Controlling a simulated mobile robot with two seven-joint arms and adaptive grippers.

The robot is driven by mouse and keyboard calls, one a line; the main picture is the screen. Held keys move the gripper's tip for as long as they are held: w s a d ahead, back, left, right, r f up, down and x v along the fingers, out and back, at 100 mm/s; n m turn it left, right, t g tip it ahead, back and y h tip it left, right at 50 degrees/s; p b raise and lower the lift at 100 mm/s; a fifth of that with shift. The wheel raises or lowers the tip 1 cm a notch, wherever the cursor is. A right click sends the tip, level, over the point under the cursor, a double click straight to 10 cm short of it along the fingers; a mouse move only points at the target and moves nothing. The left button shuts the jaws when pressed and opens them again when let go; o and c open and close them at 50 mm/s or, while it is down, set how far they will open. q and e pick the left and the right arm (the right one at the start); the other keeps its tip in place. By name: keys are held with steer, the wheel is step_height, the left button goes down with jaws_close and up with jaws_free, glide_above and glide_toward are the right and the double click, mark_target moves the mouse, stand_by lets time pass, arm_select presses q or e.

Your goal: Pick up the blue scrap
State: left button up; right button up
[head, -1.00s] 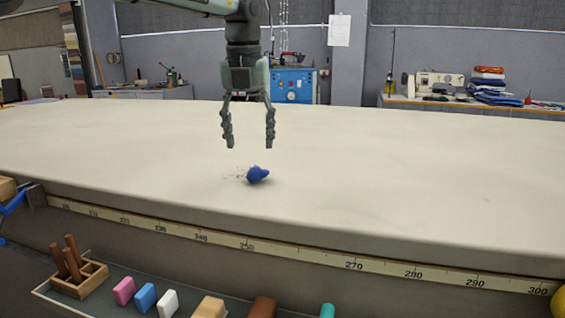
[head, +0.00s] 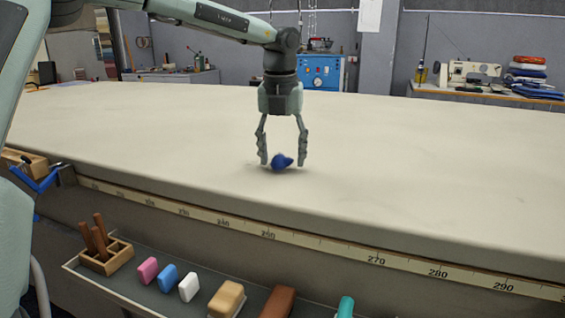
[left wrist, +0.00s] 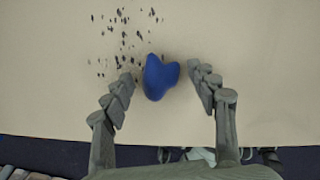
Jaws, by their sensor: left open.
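The blue scrap (head: 281,162) is a small crumpled lump on the pale cloth table (head: 400,160), near its front edge. My left gripper (head: 282,163) points down over it with its two fingers open, one on each side of the scrap. In the left wrist view the blue scrap (left wrist: 158,77) lies between the fingertips of the gripper (left wrist: 160,80), with a gap on both sides, wider on the right. My right gripper is not in view.
Dark specks (left wrist: 125,40) lie on the cloth beside the scrap. A measuring tape (head: 330,249) runs along the table's front edge. Below it a tray holds a wooden block with pegs (head: 105,258) and several coloured chalks (head: 167,277).

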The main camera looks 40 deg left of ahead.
arm_select(q)
steer(key=c, duration=0.9)
steer(key=shift+c, duration=0.2)
steer(key=shift+r, duration=0.1)
